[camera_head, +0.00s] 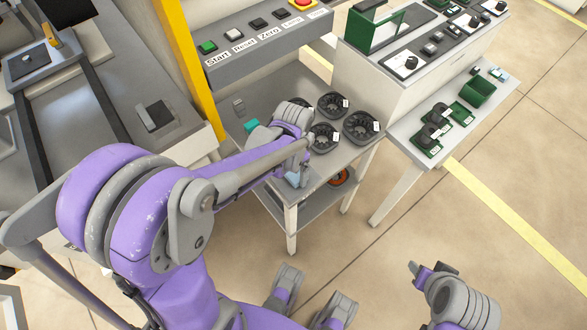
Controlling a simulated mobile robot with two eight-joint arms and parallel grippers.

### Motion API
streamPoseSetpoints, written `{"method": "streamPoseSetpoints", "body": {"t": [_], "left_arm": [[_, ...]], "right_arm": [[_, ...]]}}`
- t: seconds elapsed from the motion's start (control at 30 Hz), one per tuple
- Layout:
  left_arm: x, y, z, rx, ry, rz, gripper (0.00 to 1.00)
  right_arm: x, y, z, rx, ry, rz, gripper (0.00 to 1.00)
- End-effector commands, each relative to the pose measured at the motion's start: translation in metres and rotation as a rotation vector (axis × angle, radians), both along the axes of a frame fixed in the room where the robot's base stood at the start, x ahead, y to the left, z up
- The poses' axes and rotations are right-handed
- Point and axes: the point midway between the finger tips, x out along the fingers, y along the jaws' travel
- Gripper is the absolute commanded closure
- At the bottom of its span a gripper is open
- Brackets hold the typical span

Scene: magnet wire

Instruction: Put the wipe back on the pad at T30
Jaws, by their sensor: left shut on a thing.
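My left gripper (297,171) is at the front part of the small grey table, shut on a light blue piece that looks like the wipe (293,180). Much of the wipe is hidden by the gripper and wrist. A teal item (251,125) lies at the table's left side, partly behind my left arm. I cannot read a T30 mark, and cannot tell which surface is the pad. My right gripper (416,269) is low at the right, above the floor, away from the table; its jaws are not clear.
Several black reels (361,127) stand on the right part of the small table (272,98). An orange ring (338,177) lies on its lower shelf. A button panel (255,38) stands behind. A bench with green parts (478,91) is at right. Floor between is clear.

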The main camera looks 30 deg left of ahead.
Motion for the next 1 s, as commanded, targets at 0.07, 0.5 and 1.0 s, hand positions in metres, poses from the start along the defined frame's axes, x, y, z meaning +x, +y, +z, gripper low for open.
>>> {"method": "streamPoseSetpoints", "body": {"t": [0.07,0.5,1.0], "left_arm": [[0.0,0.0,0.0,0.0,0.0,0.0,0.6],[0.0,0.0,-0.003,0.0,0.0,0.0,0.0],[0.0,0.0,0.074,0.0,0.0,0.0,0.0]], "right_arm": [[0.0,0.0,0.0,0.0,0.0,0.0,0.5],[0.0,0.0,-0.003,0.0,0.001,0.0,0.5],[0.001,0.0,0.017,0.0,-0.005,0.0,0.5]]}}
